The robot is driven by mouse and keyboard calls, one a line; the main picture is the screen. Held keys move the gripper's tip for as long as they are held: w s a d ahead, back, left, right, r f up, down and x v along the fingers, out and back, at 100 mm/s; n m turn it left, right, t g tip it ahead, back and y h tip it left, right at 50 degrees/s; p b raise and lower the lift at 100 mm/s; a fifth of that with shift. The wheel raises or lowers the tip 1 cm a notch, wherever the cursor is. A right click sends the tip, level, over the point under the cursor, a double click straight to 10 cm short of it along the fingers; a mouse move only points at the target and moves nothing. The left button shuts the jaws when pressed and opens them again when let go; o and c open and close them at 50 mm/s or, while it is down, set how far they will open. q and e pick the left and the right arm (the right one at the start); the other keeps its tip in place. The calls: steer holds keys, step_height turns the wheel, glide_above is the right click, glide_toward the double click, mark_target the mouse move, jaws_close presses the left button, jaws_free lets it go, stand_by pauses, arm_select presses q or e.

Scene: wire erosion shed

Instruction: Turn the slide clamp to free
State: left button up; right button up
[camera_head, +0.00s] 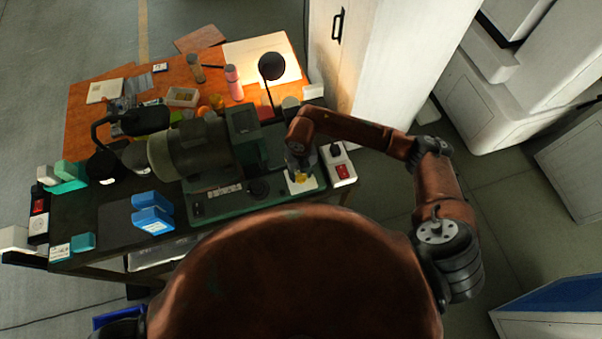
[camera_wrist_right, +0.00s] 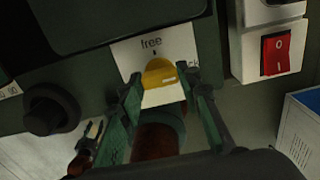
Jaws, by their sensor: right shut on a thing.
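The slide clamp is a yellow knob (camera_wrist_right: 159,72) on a white label plate (camera_wrist_right: 178,43) on the green machine's front. The label reads "free" above the knob; a second word at its right is mostly covered, with only its end showing. My right gripper (camera_wrist_right: 162,84) has its two green fingers on either side of the knob and is shut on it. In the head view the knob (camera_head: 301,177) shows small and yellow under my right gripper (camera_head: 298,167). The exact pointing of the knob is hard to tell.
A red rocker switch (camera_wrist_right: 276,55) sits on a white box right of the plate. A black round knob (camera_wrist_right: 52,109) is to the left. In the head view, blue boxes (camera_head: 152,212) stand on the dark bench and an orange table (camera_head: 85,122) lies behind.

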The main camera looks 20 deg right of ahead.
mark_target(301, 175)
steer(key=shift+f+n+b, duration=0.15)
steer(key=shift+n+b, duration=0.25)
steer(key=shift+b, duration=0.45)
steer(key=shift+c, duration=0.2)
steer(key=n+b, duration=1.4)
steer(key=b, duration=0.6)
steer(key=shift+f+n, duration=0.1)
steer(key=shift+n, duration=0.2)
steer(key=shift+r+n+b, duration=0.25)
steer(key=shift+n+b, duration=1.05)
steer(key=shift+b, duration=0.25)
steer(key=o, duration=1.2)
steer(key=shift+c, duration=0.2)
steer(key=shift+r, duration=0.1)
step_height(301, 175, up, 12)
